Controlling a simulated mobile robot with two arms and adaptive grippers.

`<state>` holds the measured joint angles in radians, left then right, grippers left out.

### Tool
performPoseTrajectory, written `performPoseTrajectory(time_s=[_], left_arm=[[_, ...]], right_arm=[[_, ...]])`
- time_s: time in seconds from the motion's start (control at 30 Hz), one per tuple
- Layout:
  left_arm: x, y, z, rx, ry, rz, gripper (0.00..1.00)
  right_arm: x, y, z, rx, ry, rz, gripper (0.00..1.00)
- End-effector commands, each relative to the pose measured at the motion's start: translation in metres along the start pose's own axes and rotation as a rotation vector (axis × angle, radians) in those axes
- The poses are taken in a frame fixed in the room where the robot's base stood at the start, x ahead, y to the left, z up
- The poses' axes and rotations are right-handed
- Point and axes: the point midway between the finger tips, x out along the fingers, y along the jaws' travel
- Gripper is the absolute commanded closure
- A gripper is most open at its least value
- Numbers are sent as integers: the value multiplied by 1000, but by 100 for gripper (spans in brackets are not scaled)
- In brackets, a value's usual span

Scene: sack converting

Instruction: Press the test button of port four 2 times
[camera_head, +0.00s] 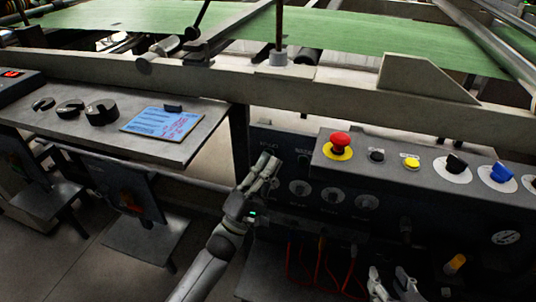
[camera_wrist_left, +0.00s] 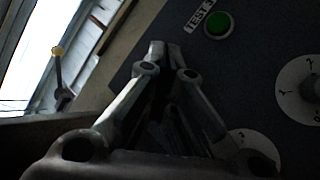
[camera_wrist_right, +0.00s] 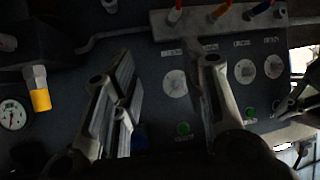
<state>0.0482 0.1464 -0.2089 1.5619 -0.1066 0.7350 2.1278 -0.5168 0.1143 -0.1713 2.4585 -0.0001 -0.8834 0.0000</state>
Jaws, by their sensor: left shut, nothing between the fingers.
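A dark panel (camera_head: 320,178) carries several round dials in the head view. In the left wrist view, a green button (camera_wrist_left: 218,24) sits beside a label (camera_wrist_left: 199,15) that starts with "TEST"; its port number is not legible. My left gripper (camera_head: 269,163) is shut and empty in front of the panel's left part. Its fingertips (camera_wrist_left: 166,48) show left of and below the green button and look apart from it. My right gripper (camera_head: 392,279) is open and empty, low at the right. In the right wrist view, green buttons (camera_wrist_right: 183,128) (camera_wrist_right: 251,113) sit near dials.
A console above the panel has a red mushroom button (camera_head: 341,140), a yellow button (camera_head: 411,163) and several knobs. Coloured cables (camera_head: 320,265) hang below the panel. A grey shelf (camera_head: 190,142) with a blue sheet (camera_head: 163,121) stands to the left. A gauge (camera_wrist_right: 12,114) is near a yellow-handled valve (camera_wrist_right: 40,98).

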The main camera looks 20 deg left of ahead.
Motion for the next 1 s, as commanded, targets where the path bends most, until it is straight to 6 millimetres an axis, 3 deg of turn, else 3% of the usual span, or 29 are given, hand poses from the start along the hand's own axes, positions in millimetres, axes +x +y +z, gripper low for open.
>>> performPoseTrajectory(time_s=[0.53,1.0], left_arm=[[1,-1,-1,0,1,-2,100],[-6,4,4,1,1,-2,100]], right_arm=[[0,0,-3,0,11,-1,60],[-6,5,23,2,-125,12,60]])
